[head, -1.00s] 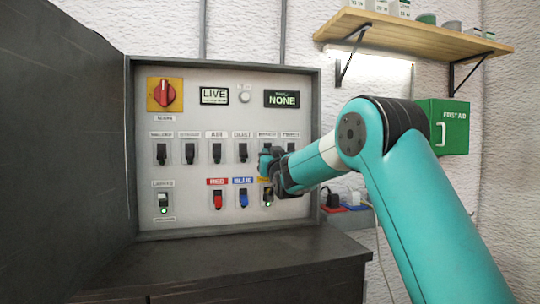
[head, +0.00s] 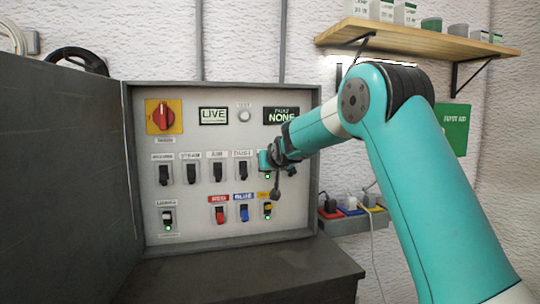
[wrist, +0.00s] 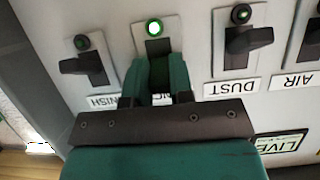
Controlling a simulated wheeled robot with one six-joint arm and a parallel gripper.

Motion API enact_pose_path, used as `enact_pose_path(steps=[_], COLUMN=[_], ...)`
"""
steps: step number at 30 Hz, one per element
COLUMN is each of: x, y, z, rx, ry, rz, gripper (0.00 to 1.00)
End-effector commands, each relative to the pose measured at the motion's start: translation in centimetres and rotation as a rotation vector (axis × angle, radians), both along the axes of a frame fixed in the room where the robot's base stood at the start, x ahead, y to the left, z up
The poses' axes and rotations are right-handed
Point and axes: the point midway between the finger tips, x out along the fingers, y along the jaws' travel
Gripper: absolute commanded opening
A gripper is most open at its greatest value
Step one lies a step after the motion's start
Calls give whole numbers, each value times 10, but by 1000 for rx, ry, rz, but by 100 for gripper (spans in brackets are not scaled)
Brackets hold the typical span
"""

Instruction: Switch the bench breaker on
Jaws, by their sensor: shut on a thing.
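The bench breaker (wrist: 158,46) is a black lever on the grey panel (head: 190,138), between the finish breaker (wrist: 84,65) and the dust breaker (wrist: 240,42). My gripper (wrist: 160,72) is shut on its lever, with a green finger on either side. In the head view my gripper (head: 266,160) covers the lever and its label. The bench lamp (wrist: 154,27) glows bright, and it shows green just below my gripper in the head view (head: 268,176). The finish and dust lamps are dark. The lever is mostly hidden by the fingers.
Red, blue and yellow switches (head: 244,212) sit below the breaker row. A lights switch (head: 168,218) is at lower left and a red rotary knob (head: 163,116) at upper left. A dark door (head: 65,180) stands open on the left; a wooden shelf (head: 420,42) hangs at right.

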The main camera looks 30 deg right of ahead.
Motion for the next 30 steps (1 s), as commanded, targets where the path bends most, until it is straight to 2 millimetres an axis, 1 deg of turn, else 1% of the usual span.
enact_pose_path(steps=[1,9,21,22,25,30], x=[0,1,1,1,1,1], y=[-1,-1,-1,-1,-1,-1], z=[6,4,3,3,3,3], rx=[5,20,21,21,21,21], ry=[17,72,76,76,76,76], rz=[-1,-1,-1,-1,-1,-1], gripper=[0,0,0,23,46,47])
